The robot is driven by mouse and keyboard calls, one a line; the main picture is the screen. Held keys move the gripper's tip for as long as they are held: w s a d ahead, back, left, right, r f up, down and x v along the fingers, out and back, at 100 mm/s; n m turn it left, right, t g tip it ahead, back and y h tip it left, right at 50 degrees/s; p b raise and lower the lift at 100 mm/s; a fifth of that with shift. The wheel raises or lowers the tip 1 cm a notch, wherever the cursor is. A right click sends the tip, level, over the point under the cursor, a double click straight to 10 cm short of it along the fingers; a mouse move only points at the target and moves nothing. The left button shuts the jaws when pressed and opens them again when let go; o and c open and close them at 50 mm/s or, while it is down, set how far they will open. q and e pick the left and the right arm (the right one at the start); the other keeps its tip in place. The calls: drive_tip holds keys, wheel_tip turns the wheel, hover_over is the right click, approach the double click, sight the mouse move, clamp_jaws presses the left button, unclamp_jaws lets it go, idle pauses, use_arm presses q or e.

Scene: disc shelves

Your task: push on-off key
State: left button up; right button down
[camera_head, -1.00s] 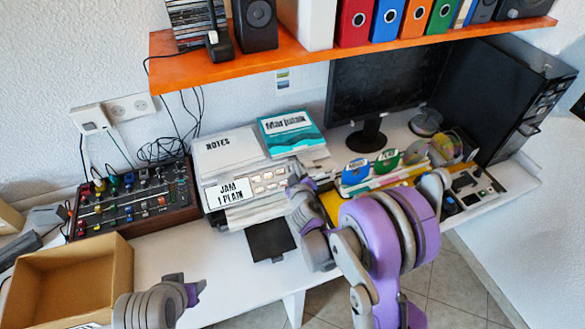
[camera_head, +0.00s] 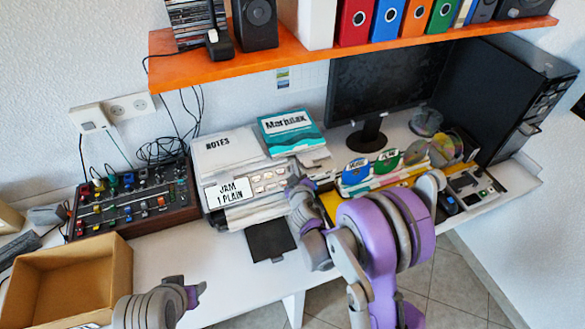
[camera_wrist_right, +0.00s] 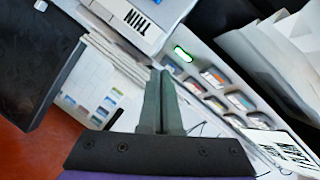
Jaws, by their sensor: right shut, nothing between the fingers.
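A light grey desk machine (camera_head: 248,192) with a row of keys (camera_head: 270,179) stands at the middle of the desk, papers stacked on and around it. In the right wrist view, the key panel (camera_wrist_right: 212,72) runs diagonally at the upper right. One key glows green (camera_wrist_right: 183,54); the other keys carry coloured labels. My right gripper (camera_head: 294,183) is just right of the keys in the head view. Its fingers (camera_wrist_right: 160,76) are shut and empty, with tips just below the green key in the picture; I cannot tell whether they touch. My left gripper (camera_head: 196,290) is small at the lower left, its fingers unclear.
A mixer board (camera_head: 135,200) and an open cardboard box (camera_head: 112,270) are at the left. A monitor (camera_head: 385,85) and black computer case (camera_head: 508,90) stand at the right rear. An orange shelf (camera_head: 330,48) hangs above. The desk front (camera_head: 180,250) is partly clear.

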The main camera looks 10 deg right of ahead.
use_arm(q)
drive_tip(key=shift+f, duration=0.1)
use_arm(e)
drive_tip(key=shift+w+f, duration=0.1)
drive_tip(key=shift+f, duration=0.1)
drive_tip(key=shift+r, duration=0.1)
use_arm(q)
drive_tip(key=shift+w+r, duration=0.1)
drive_tip(key=shift+r, duration=0.25)
use_arm(e)
drive_tip(key=shift+s+d+r, duration=0.1)
drive_tip(key=shift+s+r, duration=0.3)
drive_tip(key=shift+r, duration=0.3)
use_arm(q)
drive_tip(key=shift+w+r+p, duration=0.3)
drive_tip(key=shift+r+p, duration=0.25)
drive_tip(key=shift+r, duration=0.1)
drive_tip(key=shift+w+r+p, duration=0.25)
drive_tip(key=shift+r+p, duration=0.25)
drive_tip(key=shift+r, duration=0.1)
use_arm(e)
wheel_tip(320, 180, up, 5)
drive_tip(key=s, duration=0.3)
drive_tip(key=shift+d+r, duration=0.15)
drive_tip(key=shift+d, duration=0.1)
